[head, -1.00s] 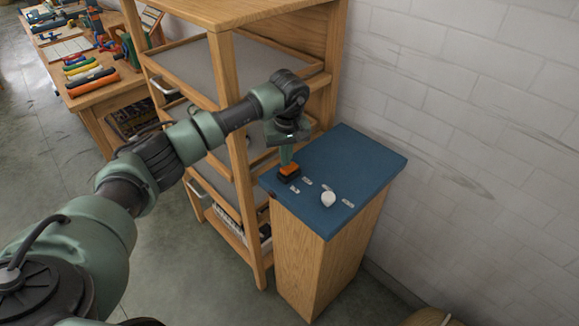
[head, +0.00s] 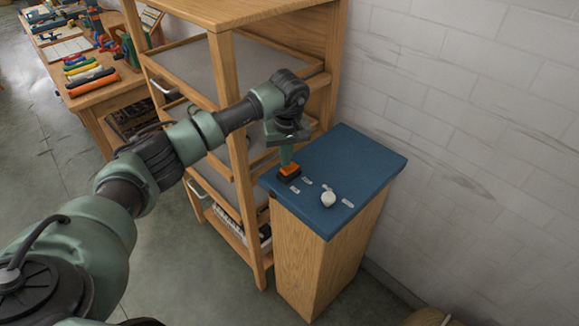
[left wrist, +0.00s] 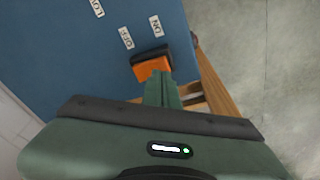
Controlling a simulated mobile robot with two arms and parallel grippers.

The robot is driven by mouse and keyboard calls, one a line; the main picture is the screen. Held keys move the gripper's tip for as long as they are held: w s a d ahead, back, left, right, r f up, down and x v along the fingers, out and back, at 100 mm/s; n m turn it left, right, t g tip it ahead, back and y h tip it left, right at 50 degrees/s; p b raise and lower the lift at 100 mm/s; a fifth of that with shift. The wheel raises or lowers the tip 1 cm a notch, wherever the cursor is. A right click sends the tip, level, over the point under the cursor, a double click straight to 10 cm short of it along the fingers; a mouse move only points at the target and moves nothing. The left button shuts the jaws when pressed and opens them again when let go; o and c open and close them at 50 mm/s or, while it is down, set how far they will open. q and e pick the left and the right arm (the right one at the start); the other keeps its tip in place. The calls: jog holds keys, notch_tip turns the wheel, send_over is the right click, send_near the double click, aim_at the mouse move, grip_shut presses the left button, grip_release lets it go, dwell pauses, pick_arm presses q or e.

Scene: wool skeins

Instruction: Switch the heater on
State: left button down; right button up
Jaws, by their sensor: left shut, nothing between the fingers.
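The heater's control panel is the blue top (head: 345,155) of a narrow wooden cabinet. An orange switch (head: 289,170) in a black base sits near its left edge; it also shows in the left wrist view (left wrist: 152,68). Small labels (left wrist: 155,26) reading ON and OFF lie beside it. A white round knob (head: 328,198) stands farther right. My left gripper (head: 286,161) is shut and empty, pointing down, its fingertips (left wrist: 161,78) right at the orange switch. They seem to touch it and partly hide it. I cannot tell which way the switch is set.
A wooden shelf unit (head: 222,110) stands close on the left of the cabinet, behind my left arm. A white brick wall (head: 470,120) is on the right. A workbench (head: 95,95) with tools stands far left. Grey floor (head: 200,285) is open in front.

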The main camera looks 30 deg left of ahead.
aim_at(286, 169)
pick_arm(q)
jog(key=shift+f+b, duration=0.7)
jog(key=shift+f, duration=0.25)
dwell(0.6)
notch_tip(286, 169, up, 7)
jog(key=p, duration=0.4)
dwell(0.5)
dwell(0.3)
